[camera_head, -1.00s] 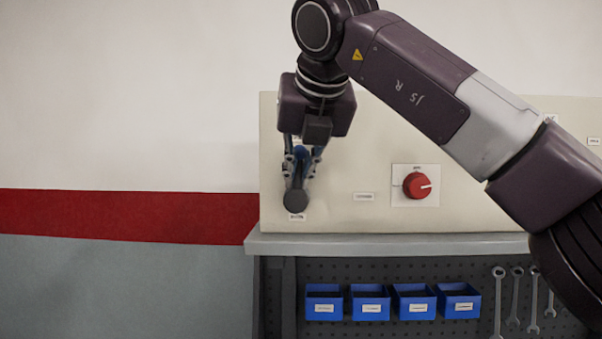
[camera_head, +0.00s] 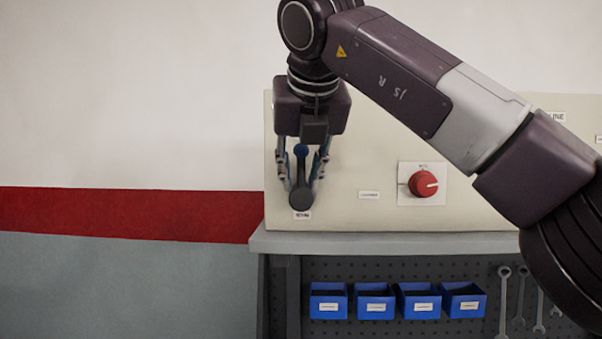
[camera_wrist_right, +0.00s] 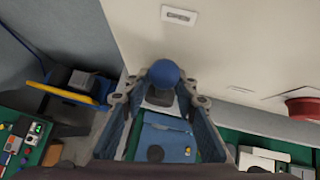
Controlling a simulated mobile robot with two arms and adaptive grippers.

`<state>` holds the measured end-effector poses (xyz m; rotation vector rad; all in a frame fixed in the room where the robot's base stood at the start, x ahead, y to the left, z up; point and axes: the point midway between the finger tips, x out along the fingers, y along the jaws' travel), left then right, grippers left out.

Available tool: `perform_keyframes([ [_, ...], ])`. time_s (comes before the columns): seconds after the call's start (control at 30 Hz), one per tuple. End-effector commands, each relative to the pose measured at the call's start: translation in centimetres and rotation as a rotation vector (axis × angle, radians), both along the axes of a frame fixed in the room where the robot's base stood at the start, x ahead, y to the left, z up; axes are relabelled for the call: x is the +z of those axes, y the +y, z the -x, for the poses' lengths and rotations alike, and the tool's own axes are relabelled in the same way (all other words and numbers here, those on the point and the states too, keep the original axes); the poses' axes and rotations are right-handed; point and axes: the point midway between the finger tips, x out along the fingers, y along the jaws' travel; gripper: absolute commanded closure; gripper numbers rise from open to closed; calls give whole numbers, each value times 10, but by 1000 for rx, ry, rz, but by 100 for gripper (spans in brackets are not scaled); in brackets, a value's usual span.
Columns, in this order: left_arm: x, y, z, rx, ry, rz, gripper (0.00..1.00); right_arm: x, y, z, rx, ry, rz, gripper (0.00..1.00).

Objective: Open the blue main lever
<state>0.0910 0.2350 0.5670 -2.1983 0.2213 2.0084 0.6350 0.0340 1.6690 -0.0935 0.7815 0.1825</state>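The main lever has a dark grey arm and base (camera_head: 301,192) and a blue ball knob (camera_head: 301,150). It stands upright on the left end of the cream panel, with the knob at the top. My right gripper (camera_head: 302,176) points down over the lever, with one finger on each side. The fingers are spread, and gaps show between them and the lever. In the right wrist view the blue knob (camera_wrist_right: 164,73) sits between the fingertips of the right gripper (camera_wrist_right: 161,93), apart from both. My left gripper is not in view.
A red rotary knob (camera_head: 423,184) is on the cream panel (camera_head: 350,215), right of the lever. My right arm covers much of the panel's upper right. Below the grey bench top (camera_head: 390,243) hang blue bins (camera_head: 328,302) and wrenches (camera_head: 504,300). Left of the panel is free.

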Motion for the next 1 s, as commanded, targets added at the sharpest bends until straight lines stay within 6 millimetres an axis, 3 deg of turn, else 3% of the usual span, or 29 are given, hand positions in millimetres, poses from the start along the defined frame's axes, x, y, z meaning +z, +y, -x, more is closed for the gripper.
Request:
perform_keyframes([
  [0.03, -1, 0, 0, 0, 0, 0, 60, -7, 1, 2, 3, 18, 9, 73],
  [0.57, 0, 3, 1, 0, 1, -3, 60, 1, -2, 3, -2, 6, 0, 73],
  [0.77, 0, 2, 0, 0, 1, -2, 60, 22, -5, 21, -1, 3, -1, 73],
  [1.0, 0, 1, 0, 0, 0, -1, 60, 58, -12, 58, -2, 5, 0, 73],
])
